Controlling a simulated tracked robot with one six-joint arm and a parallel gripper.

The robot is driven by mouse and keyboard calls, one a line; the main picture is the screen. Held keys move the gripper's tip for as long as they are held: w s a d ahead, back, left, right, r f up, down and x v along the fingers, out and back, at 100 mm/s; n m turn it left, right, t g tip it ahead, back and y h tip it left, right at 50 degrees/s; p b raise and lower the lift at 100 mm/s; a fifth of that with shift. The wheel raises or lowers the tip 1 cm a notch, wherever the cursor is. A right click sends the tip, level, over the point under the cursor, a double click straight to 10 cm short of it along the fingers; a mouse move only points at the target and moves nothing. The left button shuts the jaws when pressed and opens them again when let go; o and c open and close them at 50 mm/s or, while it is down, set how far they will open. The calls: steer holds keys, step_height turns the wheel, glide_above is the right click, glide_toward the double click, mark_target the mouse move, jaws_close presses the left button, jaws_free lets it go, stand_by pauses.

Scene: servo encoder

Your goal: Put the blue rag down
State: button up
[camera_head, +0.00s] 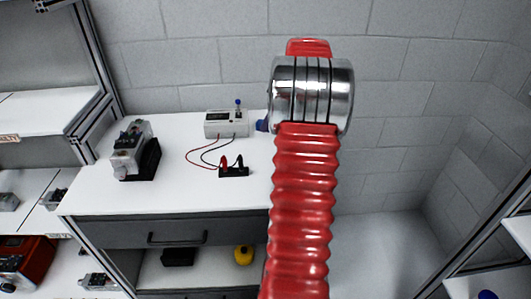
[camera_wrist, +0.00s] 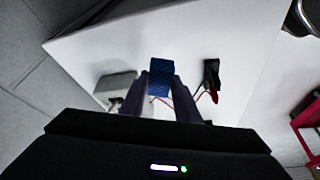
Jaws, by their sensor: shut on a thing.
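The blue rag (camera_wrist: 160,75) sits between the two fingertips of my gripper (camera_wrist: 159,86) in the wrist view, with the white tabletop beyond it. My gripper is shut on the rag. In the head view, a small blue patch (camera_head: 262,125) shows at the left edge of my red arm; it looks like part of the rag. The rest of the gripper is hidden behind my arm there. The white worktable (camera_head: 100,196) stands ahead and to the left. I cannot tell how far the rag is above the tabletop.
A grey meter box (camera_head: 227,123) with red and black leads stands at the back of the table. The leads run to a black terminal block (camera_head: 234,171). A grey device on a black base (camera_head: 133,150) is at the left. The front middle of the tabletop is clear.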

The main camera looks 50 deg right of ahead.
steer(key=shift+s+d+f, duration=0.1)
steer(key=shift+s+f, duration=0.1)
steer(key=shift+f, duration=2.3)
steer(key=shift+f, duration=2.45)
steer(key=o, duration=1.1)
steer(key=shift+f, duration=0.1)
